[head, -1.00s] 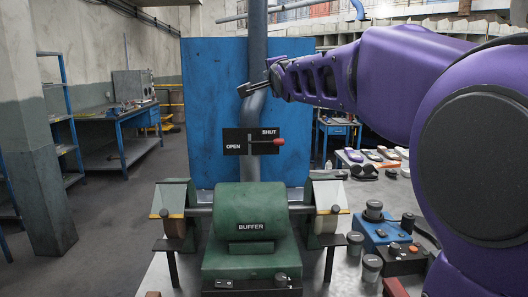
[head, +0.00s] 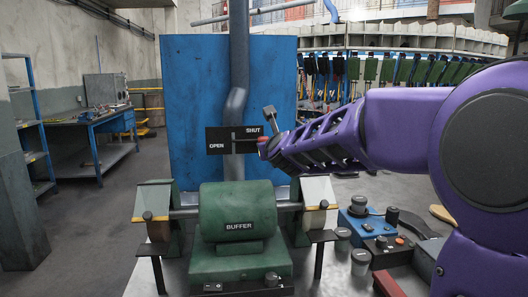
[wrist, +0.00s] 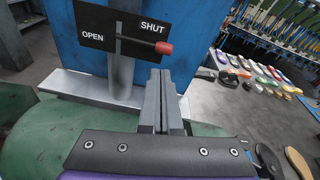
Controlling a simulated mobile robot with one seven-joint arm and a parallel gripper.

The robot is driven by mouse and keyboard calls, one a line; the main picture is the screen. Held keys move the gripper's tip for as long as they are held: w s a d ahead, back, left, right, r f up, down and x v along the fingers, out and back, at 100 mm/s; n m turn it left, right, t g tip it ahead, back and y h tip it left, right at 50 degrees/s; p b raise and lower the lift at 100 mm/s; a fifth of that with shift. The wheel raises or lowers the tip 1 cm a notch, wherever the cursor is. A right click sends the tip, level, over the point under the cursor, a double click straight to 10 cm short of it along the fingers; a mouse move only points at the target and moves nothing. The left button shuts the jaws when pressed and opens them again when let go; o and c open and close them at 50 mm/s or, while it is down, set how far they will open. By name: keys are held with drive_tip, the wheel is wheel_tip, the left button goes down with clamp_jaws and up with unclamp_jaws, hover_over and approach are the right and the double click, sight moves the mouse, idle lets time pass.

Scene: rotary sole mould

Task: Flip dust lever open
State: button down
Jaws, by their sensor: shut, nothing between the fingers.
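The dust lever is a thin dark rod with a red knob (wrist: 164,48), mounted on a black plate (wrist: 97,29) marked OPEN at left and SHUT at right. The lever points right, to the SHUT side. In the head view the plate (head: 219,140) is fixed in front of the grey duct, and the red knob (head: 262,141) shows at the tip of my arm. My gripper (wrist: 160,74) is shut and empty. In the wrist view its fingertips appear just below the knob. I cannot tell whether they touch it.
The green buffer (head: 238,210) stands below the plate, with a wheel guard on each side. A blue panel (head: 180,90) is behind the duct. A blue control box (head: 357,227) and pots are at right. Shoe soles (wrist: 268,80) lie on the right in the wrist view.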

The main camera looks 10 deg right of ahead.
sight(250, 140)
drive_tip(key=shift+s+d+f+m, duration=0.15)
drive_tip(key=shift+f+m, duration=0.2)
drive_tip(key=shift+m, duration=0.15)
drive_tip(key=shift+s+d+f+m, duration=0.1)
drive_tip(key=shift+f+m, duration=0.25)
drive_tip(key=shift+m, duration=0.15)
drive_tip(key=shift+w, duration=0.65)
drive_tip(key=p+x, duration=0.2)
drive_tip(key=x, duration=0.6)
drive_tip(key=shift+w+f, duration=0.25)
drive_tip(key=shift+w, duration=0.1)
drive_tip(key=shift+r+p, duration=0.1)
drive_tip(key=shift+p, duration=0.2)
drive_tip(key=shift+d+r+n, duration=0.1)
drive_tip(key=shift+r+n, duration=0.1)
drive_tip(key=shift+n, duration=0.1)
